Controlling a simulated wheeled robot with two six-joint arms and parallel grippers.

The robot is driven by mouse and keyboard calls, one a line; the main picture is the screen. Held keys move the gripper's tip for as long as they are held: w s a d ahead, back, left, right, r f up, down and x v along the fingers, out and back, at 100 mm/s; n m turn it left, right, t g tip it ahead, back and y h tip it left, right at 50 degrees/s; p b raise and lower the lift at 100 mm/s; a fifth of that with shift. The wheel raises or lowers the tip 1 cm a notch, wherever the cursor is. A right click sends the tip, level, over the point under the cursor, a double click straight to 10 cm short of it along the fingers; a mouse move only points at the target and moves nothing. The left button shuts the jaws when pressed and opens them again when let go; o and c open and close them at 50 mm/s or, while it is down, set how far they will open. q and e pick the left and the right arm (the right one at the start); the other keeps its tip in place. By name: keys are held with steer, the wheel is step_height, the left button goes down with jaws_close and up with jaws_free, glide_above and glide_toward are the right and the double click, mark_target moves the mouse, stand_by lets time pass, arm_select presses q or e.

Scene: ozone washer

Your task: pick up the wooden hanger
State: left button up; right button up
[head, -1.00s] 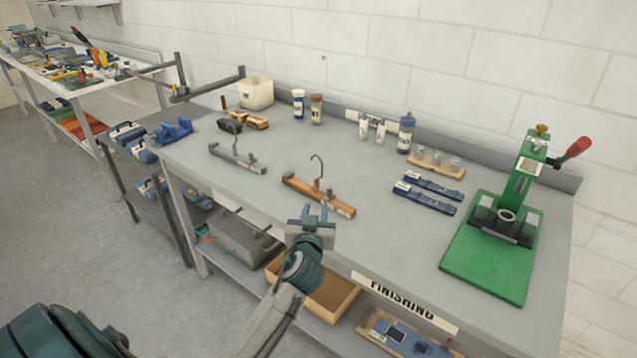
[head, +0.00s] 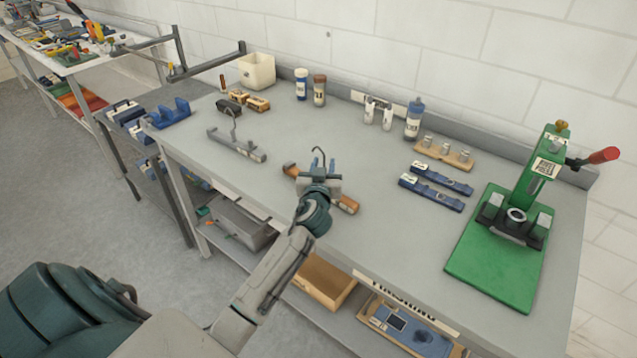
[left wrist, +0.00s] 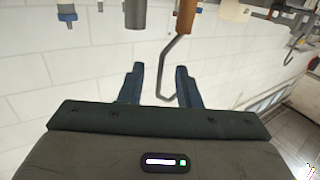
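The wooden hanger (head: 291,170) lies on the grey workbench, its wire hook (head: 318,150) standing up. My left gripper (head: 322,166) is over the hanger's middle and hides that part, leaving both wooden ends visible. In the left wrist view, the gripper (left wrist: 160,85) is open, with the bent metal hook (left wrist: 165,70) showing between its two blue fingers. The hanger's wooden body (left wrist: 186,16) is at the top of that view. I cannot tell whether a finger touches the hook. My right gripper is not in view.
A grey hanger (head: 237,147) lies to the left on the workbench (head: 385,250). Two blue bars (head: 436,186) and a green press (head: 500,250) are to the right. Bottles (head: 413,120) and a cream bin (head: 257,71) stand along the back. The bench front is mostly clear.

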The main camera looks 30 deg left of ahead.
arm_select(q)
steer(key=p+x, duration=0.1)
steer(key=x, duration=0.2)
steer(key=shift+r, duration=0.15)
steer(key=shift+w+a, duration=0.15)
steer(key=shift+w, duration=0.05)
jaws_close()
stand_by(1.1)
